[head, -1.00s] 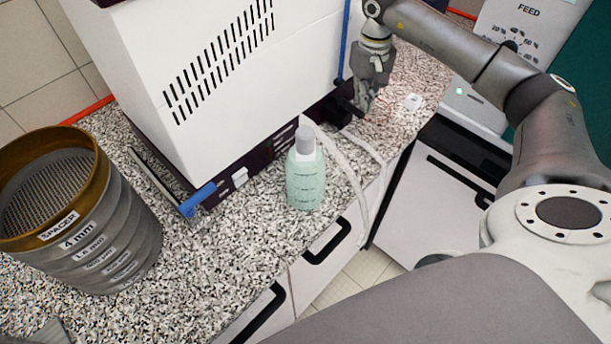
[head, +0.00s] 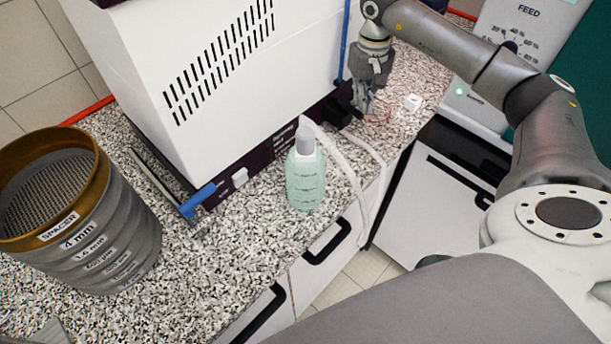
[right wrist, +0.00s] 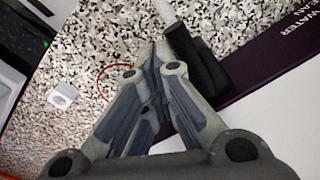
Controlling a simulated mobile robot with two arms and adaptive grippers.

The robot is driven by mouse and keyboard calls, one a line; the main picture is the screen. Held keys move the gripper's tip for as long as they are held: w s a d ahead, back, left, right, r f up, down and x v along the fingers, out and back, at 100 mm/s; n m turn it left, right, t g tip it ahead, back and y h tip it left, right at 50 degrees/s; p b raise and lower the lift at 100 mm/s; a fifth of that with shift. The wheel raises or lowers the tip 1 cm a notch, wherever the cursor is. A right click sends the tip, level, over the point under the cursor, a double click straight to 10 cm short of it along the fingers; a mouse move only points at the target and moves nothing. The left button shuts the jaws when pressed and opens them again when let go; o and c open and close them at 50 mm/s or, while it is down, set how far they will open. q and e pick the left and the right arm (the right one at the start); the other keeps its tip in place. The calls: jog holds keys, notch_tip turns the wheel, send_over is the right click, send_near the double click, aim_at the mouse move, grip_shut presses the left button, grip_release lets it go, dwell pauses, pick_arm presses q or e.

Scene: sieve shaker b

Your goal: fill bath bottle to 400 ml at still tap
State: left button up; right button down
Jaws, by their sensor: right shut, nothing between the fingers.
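The bath bottle (head: 305,183) is pale green and translucent with a grey-white top and dark markings. It stands upright on the speckled counter in the head view, close to the white still (head: 215,100). I cannot read a fill level in it. A pale hose (head: 345,165) runs from beside the bottle's top down over the counter edge. My right gripper (head: 364,108) is shut and empty at the still's right end, beside a black knob-like fitting (right wrist: 203,62), probably the tap. Whether they touch is unclear. The right gripper's fingers (right wrist: 156,55) also show in the right wrist view. My left gripper is out of view.
A stack of sieves (head: 115,235) stands at the left. A blue-handled lever (head: 198,200) sticks out at the still's front corner. A small white block (head: 412,102) lies right of my gripper, near a thin red loop (right wrist: 105,80).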

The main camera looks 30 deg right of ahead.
jog(key=shift+a, duration=1.05)
